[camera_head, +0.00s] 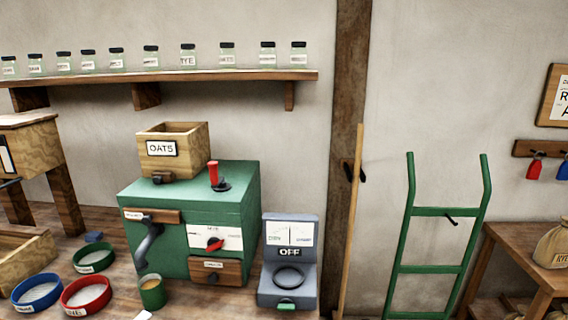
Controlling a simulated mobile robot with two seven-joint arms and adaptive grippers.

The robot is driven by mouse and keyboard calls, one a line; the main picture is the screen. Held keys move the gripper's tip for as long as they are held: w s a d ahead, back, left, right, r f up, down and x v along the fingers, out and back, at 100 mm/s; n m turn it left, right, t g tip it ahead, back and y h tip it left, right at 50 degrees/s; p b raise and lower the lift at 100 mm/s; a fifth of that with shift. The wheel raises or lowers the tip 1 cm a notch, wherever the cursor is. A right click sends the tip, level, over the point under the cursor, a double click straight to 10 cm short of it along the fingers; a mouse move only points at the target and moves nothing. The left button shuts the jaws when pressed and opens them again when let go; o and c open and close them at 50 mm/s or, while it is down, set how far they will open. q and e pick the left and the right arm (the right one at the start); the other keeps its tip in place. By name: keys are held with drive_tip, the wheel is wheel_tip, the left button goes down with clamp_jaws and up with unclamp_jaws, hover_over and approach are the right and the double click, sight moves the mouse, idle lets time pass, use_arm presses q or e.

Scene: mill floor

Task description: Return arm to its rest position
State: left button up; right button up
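Neither of my arms nor their grippers shows in the head view. The scene ahead holds a green mill machine (190,225) on a wooden bench (210,297). A wooden box labelled OATS (190,143) sits on top of the machine. A red-handled lever (213,174) stands upright beside the box. A dark crank (147,243) is on the machine's front left, and a red knob (215,244) is on its white front panel.
A grey-blue device reading OFF (288,263) stands right of the machine. Blue (38,291), red (86,295) and green (93,259) round sieves and a green cup (152,291) sit at left. A green hand truck (440,212) leans on the wall near a right table (520,237).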

use_arm(q)
drive_tip(key=s+d+f+n+g, duration=0.3)
drive_tip(key=s+d+f+n, duration=1.2)
drive_tip(key=s+f+n, duration=0.3)
drive_tip(key=shift+s+f+n+g+h, duration=0.3)
drive_tip(key=shift+s+h, duration=0.1)
drive_tip(key=shift+s, duration=0.15)
idle(0.4)
